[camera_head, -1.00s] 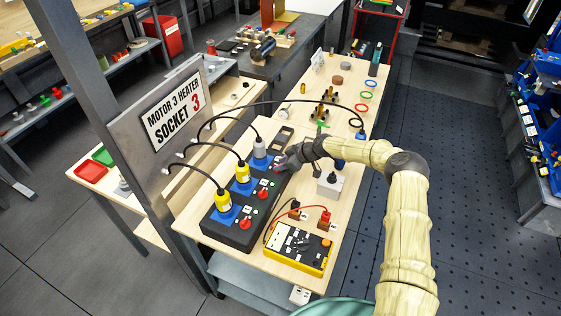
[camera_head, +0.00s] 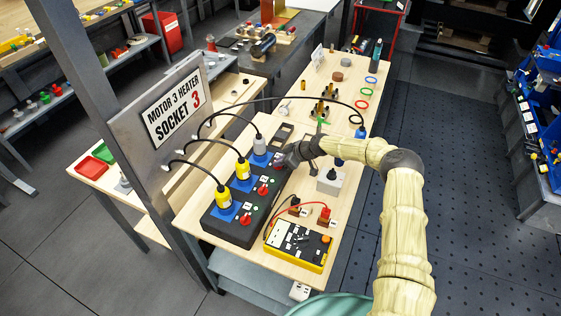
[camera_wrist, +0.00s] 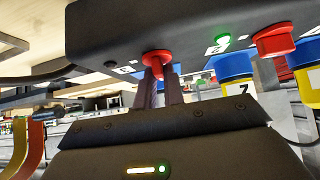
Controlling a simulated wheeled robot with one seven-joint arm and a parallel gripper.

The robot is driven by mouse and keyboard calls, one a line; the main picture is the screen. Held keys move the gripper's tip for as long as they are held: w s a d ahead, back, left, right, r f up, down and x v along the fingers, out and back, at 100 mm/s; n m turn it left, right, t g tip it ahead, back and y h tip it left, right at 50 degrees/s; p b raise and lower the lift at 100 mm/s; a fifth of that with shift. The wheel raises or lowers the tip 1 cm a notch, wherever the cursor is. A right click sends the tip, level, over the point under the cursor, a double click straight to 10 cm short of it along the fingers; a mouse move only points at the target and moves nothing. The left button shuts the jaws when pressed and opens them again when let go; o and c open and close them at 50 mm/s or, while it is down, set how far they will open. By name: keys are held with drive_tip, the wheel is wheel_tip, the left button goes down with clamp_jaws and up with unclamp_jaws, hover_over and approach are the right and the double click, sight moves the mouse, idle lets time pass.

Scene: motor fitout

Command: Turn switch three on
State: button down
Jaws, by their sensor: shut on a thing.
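A black switch box (camera_head: 228,232) lies on the bench with three sockets and red rotary switches in a row. My gripper (camera_head: 280,166) is at its far end, beside the socket with the grey plug (camera_head: 260,145). In the wrist view my gripper (camera_wrist: 157,74) is shut on a red switch knob (camera_wrist: 156,56), the third switch, its two fingers on either side of the knob. The fingers partly cover the knob. No lit lamp shows beside it. A green lamp (camera_wrist: 223,39) glows by the neighbouring red switch (camera_wrist: 273,41).
Two yellow plugs (camera_head: 222,197) with black cables fill the other sockets. A sign plate (camera_head: 175,108) reads "Motor 3 heater socket 3". A yellow meter (camera_head: 298,246) and a grey box (camera_head: 330,181) stand right of the switch box, under my arm's side.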

drive_tip(key=shift+m+t, duration=0.3)
drive_tip(key=shift+m, duration=0.1)
drive_tip(key=m+t, duration=0.1)
drive_tip(key=m+t+h+b, duration=0.1)
drive_tip(key=m, duration=0.1)
drive_tip(key=m+h+b, duration=0.1)
drive_tip(key=shift+s+a+t, duration=0.2)
drive_tip(key=shift+s+t, duration=0.05)
drive_tip(key=shift+t, duration=0.15)
drive_tip(key=m+h, duration=0.1)
drive_tip(key=m, duration=0.1)
drive_tip(key=m+t+h+b, duration=0.1)
drive_tip(key=m, duration=0.1)
drive_tip(key=m+t+h+b, duration=0.1)
drive_tip(key=m+h, duration=0.1)
drive_tip(key=shift+s+a+r, duration=0.1)
drive_tip(key=shift+a, duration=0.2)
drive_tip(key=shift+a+m+h+p, duration=0.15)
drive_tip(key=shift+m+h+p, duration=0.45)
drive_tip(key=shift+m+h, duration=0.95)
drive_tip(key=shift+a+m+h+p, duration=0.1)
drive_tip(key=shift+m+h+p, duration=0.35)
drive_tip(key=shift+m+h, duration=0.7)
drive_tip(key=shift+m, duration=0.8)
drive_tip(key=c, duration=1.5)
unclamp_jaws()
